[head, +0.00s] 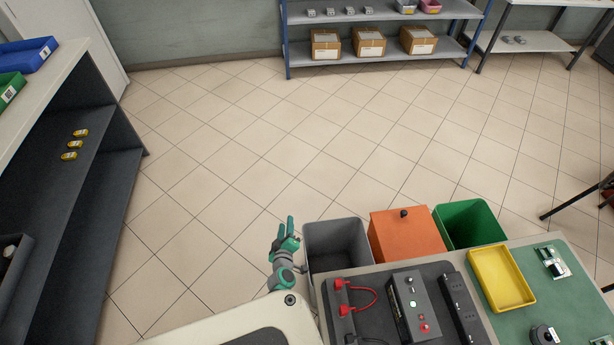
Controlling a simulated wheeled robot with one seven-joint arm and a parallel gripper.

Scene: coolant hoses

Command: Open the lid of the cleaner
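An orange box (406,238) stands behind the workbench, between a grey bin and a green bin. Its top is closed by an orange lid with a small black knob (404,213) near the far edge. It is the only lidded container of this kind in view, and it looks like the cleaner. My gripper (286,229) is left of the grey bin, well apart from the orange box. Its fingers point up and away, with a gap between them, and nothing shows in it. The lower front of the box is hidden by the bench.
The open grey bin (338,241) stands between my gripper and the orange box. The open green bin (469,224) is on the right. The workbench in front bears a yellow tray (500,278), a control box (412,305) and a red cable (366,298). The tiled floor beyond is clear.

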